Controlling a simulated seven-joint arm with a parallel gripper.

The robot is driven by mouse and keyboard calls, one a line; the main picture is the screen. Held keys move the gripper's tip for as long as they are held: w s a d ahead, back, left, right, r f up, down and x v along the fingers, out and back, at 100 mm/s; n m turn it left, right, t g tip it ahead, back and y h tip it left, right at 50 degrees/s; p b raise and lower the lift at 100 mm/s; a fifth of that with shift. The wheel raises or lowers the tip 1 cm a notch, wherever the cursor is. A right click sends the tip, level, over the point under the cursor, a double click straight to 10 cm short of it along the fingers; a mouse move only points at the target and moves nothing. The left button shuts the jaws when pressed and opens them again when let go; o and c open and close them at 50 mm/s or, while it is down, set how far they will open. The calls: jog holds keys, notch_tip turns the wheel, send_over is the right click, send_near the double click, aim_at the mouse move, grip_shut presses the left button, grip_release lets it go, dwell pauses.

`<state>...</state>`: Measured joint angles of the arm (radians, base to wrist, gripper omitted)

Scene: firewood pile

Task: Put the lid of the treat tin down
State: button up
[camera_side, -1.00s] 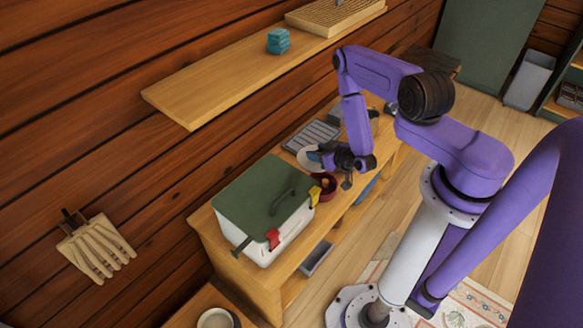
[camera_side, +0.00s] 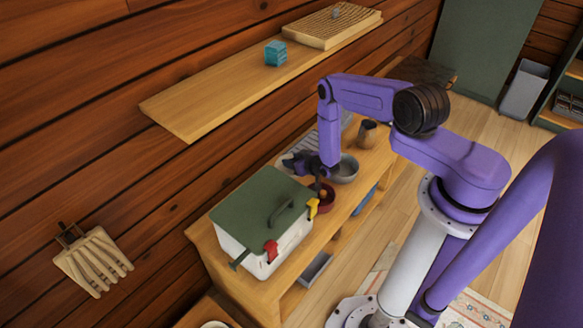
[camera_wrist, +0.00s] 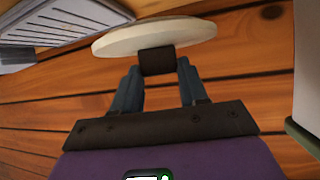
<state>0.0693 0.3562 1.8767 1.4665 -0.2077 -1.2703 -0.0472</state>
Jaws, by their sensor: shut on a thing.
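My gripper (camera_side: 302,163) is low over the wooden bench, behind the green-topped box. In the wrist view my gripper (camera_wrist: 158,78) is shut on the dark knob (camera_wrist: 157,62) of a pale round lid (camera_wrist: 152,36). The lid is held beyond the fingertips, seen nearly edge-on, with wall planks behind it. A dark red round container (camera_side: 326,199), with something orange-brown inside, stands open beside the box, just in front of my gripper. It may be the treat tin; I cannot tell for sure.
The white box with green lid (camera_side: 262,205) and red and yellow latches fills the bench's near end; its edge shows at right in the wrist view. A grey bowl (camera_side: 345,169) and brown jug (camera_side: 367,133) stand farther along. A ribbed grey tray (camera_wrist: 72,20) lies left. A shelf (camera_side: 220,92) overhangs.

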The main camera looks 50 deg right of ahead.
jog(key=shift+w+d+f, duration=0.15)
jog(key=shift+w+f, duration=0.35)
jog(key=shift+f, duration=0.2)
jog(key=shift+w+f, duration=0.15)
jog(key=shift+f, duration=1.45)
jog(key=o, duration=1.1)
jog(key=shift+o, duration=0.2)
jog(key=v, duration=1.2)
